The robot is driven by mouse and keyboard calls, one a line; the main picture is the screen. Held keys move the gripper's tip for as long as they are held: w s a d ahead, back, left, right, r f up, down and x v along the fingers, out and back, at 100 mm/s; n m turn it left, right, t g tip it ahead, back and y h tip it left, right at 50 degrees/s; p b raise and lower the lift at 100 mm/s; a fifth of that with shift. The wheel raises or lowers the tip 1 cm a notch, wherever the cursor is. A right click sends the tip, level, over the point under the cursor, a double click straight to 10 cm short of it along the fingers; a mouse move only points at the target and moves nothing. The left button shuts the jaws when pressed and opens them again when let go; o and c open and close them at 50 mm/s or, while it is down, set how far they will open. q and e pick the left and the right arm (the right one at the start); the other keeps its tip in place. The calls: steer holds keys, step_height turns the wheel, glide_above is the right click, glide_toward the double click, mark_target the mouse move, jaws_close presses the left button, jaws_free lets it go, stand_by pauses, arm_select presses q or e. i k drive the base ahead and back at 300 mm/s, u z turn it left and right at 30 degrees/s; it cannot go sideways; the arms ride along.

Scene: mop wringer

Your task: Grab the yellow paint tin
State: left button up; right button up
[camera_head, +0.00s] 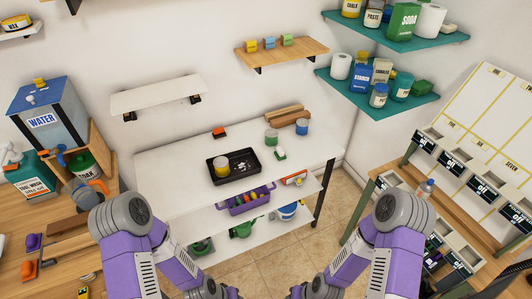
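A tin with a yellow band (222,168), which looks like the yellow paint tin, stands upright in a black tray (251,172) on the white table (170,197). It is at the tray's left end. Both of my purple arms show at the bottom of the picture, bent with their forearms running down toward the bottom middle. The grippers themselves are below the picture's edge, so I cannot see whether they are open or shut. Nothing touches the yellow tin apart from the tray.
A green-banded tin (271,138) and a blue-banded tin (302,127) stand behind the tray. A green-and-white block (280,154) lies right of it, an orange-red block (219,132) behind. A purple caddy (245,200) is below the table's front edge. The tabletop's left part is clear.

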mark_target(221, 164)
steer(key=z, duration=0.25)
steer(key=i, duration=0.9)
steer(key=u, duration=0.2)
